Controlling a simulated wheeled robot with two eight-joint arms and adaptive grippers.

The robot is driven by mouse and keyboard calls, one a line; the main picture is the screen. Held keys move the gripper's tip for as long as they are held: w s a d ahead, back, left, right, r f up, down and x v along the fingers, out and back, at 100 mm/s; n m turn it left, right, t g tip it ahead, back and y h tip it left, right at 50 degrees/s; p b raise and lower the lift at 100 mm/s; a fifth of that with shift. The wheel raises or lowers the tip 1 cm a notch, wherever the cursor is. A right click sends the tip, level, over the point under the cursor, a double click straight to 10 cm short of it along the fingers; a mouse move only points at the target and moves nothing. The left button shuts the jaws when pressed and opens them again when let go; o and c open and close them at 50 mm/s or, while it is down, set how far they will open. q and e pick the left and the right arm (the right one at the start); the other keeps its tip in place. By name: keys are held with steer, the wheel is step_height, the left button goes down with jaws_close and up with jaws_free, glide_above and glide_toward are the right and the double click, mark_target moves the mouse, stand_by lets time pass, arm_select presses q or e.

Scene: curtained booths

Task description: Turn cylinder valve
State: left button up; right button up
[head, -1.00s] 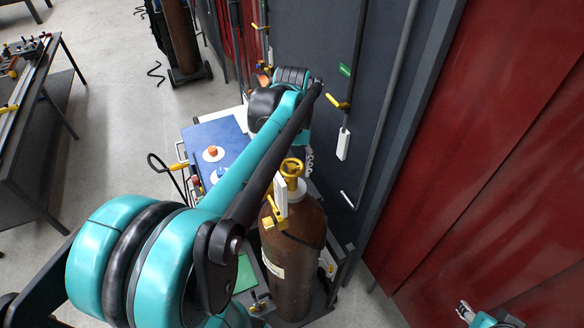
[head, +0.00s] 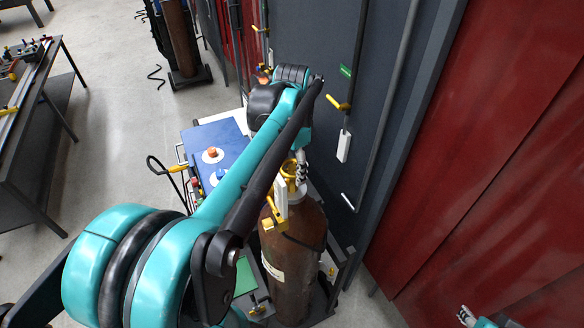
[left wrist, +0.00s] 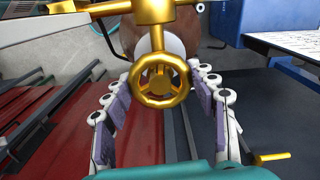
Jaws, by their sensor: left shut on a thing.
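The brown gas cylinder (head: 292,262) stands upright in a dark cart beside the grey wall. Its gold valve handwheel (head: 291,174) sits on top, partly covered by my fingers in the head view. In the left wrist view the round, spoked handwheel (left wrist: 160,85) is at the centre. My left gripper (head: 301,167) reaches it from the wall side. Its jointed fingers (left wrist: 165,70) lie on both sides of the wheel and are shut on it. My right gripper (head: 465,315) shows only as a small white tip at the bottom right; its jaws cannot be made out.
A blue panel (head: 218,146) with knobs lies just beyond the cylinder. Pipes with a yellow lever (head: 338,103) run down the grey wall (head: 395,130). A red curtain (head: 500,150) hangs at right. A workbench (head: 28,100) stands at far left, with open floor between.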

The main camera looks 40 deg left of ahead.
mark_target(292, 167)
arm_select(q)
steer(key=m, duration=0.5)
steer(key=shift+m, duration=0.3)
steer(key=shift+m+b, duration=0.4)
steer(key=shift+m, duration=1.9)
steer(key=shift+o, duration=0.2)
steer(key=o, duration=1.2)
steer(key=shift+c, duration=0.2)
step_height(292, 167, up, 12)
